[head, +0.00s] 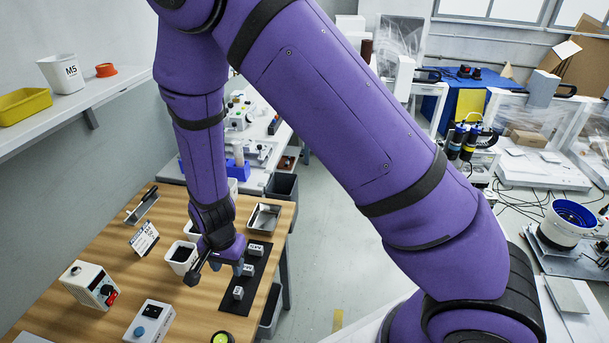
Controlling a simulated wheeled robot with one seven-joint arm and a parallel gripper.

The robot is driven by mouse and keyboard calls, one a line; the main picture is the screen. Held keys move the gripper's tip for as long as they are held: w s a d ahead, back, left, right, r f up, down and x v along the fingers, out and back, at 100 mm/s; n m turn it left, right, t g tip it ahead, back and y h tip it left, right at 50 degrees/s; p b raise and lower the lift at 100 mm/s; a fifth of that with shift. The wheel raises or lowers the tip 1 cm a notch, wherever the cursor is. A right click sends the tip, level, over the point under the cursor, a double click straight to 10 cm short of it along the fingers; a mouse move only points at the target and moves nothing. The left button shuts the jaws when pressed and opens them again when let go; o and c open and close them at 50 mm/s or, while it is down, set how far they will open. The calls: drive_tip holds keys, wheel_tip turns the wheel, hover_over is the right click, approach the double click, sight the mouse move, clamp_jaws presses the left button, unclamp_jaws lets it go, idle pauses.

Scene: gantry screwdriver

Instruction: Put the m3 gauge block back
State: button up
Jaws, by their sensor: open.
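Several small grey blocks with white labels stand in a row on a black mat (233,304) on the wooden table. One block (256,249) is at the far end, one (247,270) is in the middle and one (238,293) is at the near end. The labels are too small to tell which is the m3 gauge block. My gripper (216,270) is open, pointing down over the table just left of the mat. It partly hides the area beside the middle block. I see nothing clearly held between its fingers.
White bins (182,257) stand just behind my gripper, with a metal tray (264,219) farther back. A green-topped button (222,338) is at the near edge.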

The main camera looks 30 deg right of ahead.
drive_tip(key=d+r+n+t+y, duration=0.15)
drive_tip(key=d+r, duration=0.35)
drive_tip(key=r, duration=0.8)
drive_tip(key=d+r+n+t, duration=0.15)
drive_tip(key=d+r, duration=0.45)
drive_tip(key=r, duration=0.7)
drive_tip(key=s+d+r+n+t+h, duration=0.1)
drive_tip(key=s+d+r+n, duration=0.3)
drive_tip(key=s+d+r, duration=1)
drive_tip(key=s+r+t, duration=0.1)
drive_tip(key=s, duration=0.3)
drive_tip(key=shift+n, duration=0.3)
drive_tip(key=shift+w+h, duration=0.1)
drive_tip(key=shift+h, duration=0.15)
